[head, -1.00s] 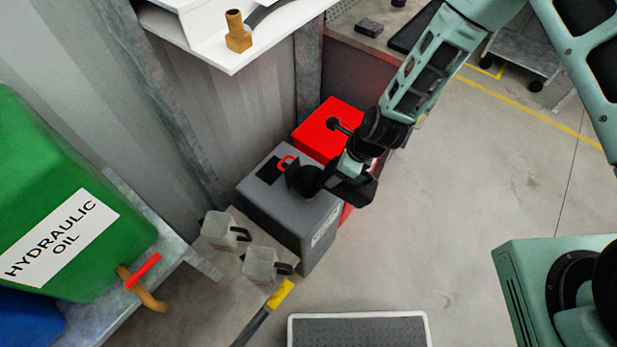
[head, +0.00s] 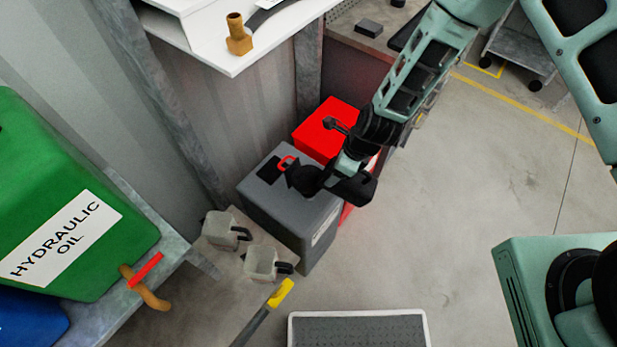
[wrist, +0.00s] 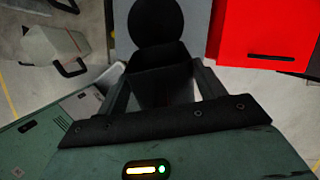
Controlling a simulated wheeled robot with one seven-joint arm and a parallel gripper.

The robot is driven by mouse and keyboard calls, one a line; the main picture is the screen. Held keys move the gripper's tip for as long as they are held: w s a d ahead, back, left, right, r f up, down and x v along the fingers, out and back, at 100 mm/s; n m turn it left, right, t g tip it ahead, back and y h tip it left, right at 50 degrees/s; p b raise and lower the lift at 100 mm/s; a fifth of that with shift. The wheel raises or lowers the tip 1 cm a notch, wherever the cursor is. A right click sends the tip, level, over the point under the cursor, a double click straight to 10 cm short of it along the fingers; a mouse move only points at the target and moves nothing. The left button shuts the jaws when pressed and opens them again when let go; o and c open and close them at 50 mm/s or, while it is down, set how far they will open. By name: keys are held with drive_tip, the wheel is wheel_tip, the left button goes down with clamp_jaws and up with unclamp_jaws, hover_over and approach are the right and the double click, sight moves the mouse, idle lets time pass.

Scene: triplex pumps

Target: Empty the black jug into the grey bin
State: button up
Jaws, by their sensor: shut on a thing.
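The black jug (head: 304,179) is in my gripper (head: 332,182), above the top of the grey bin (head: 318,208). In the head view the jug looks tilted, its mouth side toward the dark opening (head: 268,172) in the bin's top. In the wrist view the jug's round black part (wrist: 155,20) shows in front of the grey bin (wrist: 196,18), beyond my gripper (wrist: 160,88), whose fingers are shut on the jug's handle side.
A red bin (head: 325,128) stands right behind the grey one. Two pale jugs (head: 220,230) with black handles stand to the left front. A white shelf (head: 235,62) with a brass fitting overhangs behind. A green hydraulic oil tank (head: 75,205) is at left.

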drive_tip(key=shift+w+a+r+g+h+p, duration=0.2)
drive_tip(key=shift+a+h+p, duration=0.1)
drive_tip(key=shift+a+p, duration=0.25)
drive_tip(key=shift+w+a+r+g+h+p, duration=0.1)
drive_tip(key=shift+w+a+h+p, duration=0.2)
drive_tip(key=shift+p, duration=0.5)
drive_tip(key=shift+w+a+r+g+h+p, duration=0.1)
drive_tip(key=shift+a+h+p, duration=0.2)
drive_tip(key=shift+a+p, duration=0.3)
idle(1.8)
drive_tip(key=shift+w+a+r+h+p, duration=0.15)
drive_tip(key=shift+a+h+p, duration=0.2)
drive_tip(key=shift+p, duration=0.5)
idle(0.6)
drive_tip(key=shift+d, duration=0.1)
